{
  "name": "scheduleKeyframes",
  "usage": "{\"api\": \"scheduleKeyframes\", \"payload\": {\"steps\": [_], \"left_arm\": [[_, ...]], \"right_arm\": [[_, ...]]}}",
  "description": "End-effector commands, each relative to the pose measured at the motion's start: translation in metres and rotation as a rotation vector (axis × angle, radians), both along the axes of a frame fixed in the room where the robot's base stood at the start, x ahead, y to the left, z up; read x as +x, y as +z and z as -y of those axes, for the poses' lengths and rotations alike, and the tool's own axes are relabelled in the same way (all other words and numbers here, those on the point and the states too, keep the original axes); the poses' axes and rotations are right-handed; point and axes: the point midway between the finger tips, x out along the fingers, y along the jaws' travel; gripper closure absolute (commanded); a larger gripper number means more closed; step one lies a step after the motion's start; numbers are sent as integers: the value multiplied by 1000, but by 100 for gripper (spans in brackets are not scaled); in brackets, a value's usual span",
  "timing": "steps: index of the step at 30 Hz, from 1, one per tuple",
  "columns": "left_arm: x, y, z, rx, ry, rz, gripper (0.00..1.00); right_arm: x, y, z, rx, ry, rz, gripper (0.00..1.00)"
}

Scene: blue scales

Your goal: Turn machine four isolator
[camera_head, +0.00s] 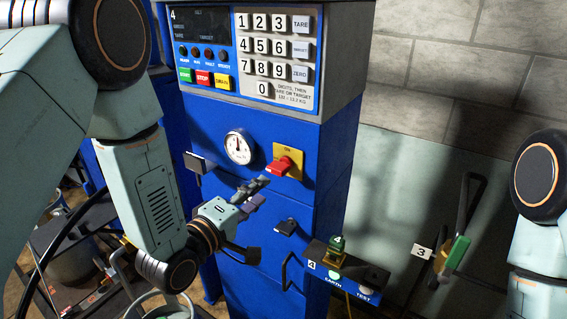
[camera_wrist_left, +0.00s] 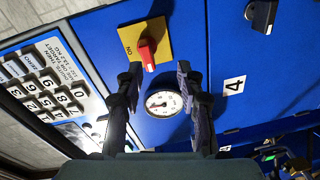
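The isolator is a red handle (camera_head: 279,167) on a yellow plate (camera_head: 295,153), on the blue front of the machine marked 4 (camera_head: 230,186). In the left wrist view the red handle (camera_wrist_left: 147,53) stands on its yellow plate (camera_wrist_left: 130,36), just beyond the fingertips. My left gripper (camera_head: 258,190) is in front of the machine, below and left of the handle. Its two fingers (camera_wrist_left: 159,76) are apart with nothing between them, and I see no contact with the handle. Only links of my right arm show at the right edge.
A round dial (camera_head: 239,147) is left of the isolator, with a keypad (camera_head: 272,50) above. Black latches (camera_head: 286,227) and a handle stick out below. An earth and test box (camera_head: 345,272) stands at lower right. A lever marked 3 (camera_head: 459,250) is by the wall.

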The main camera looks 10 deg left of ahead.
Motion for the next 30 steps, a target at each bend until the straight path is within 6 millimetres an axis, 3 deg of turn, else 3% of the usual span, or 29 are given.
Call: {"api": "scheduleKeyframes", "payload": {"steps": [6,13,24,30], "left_arm": [[-4,15,1,-169,-4,6,62],[-1,17,3,-223,-3,-7,62],[50,17,23,-221,-5,-6,62],[67,17,30,-222,-5,-8,62]], "right_arm": [[0,0,0,0,0,0,100],[0,1,0,0,0,1,100],[0,11,0,0,0,0,100],[0,13,0,0,0,1,100]]}}
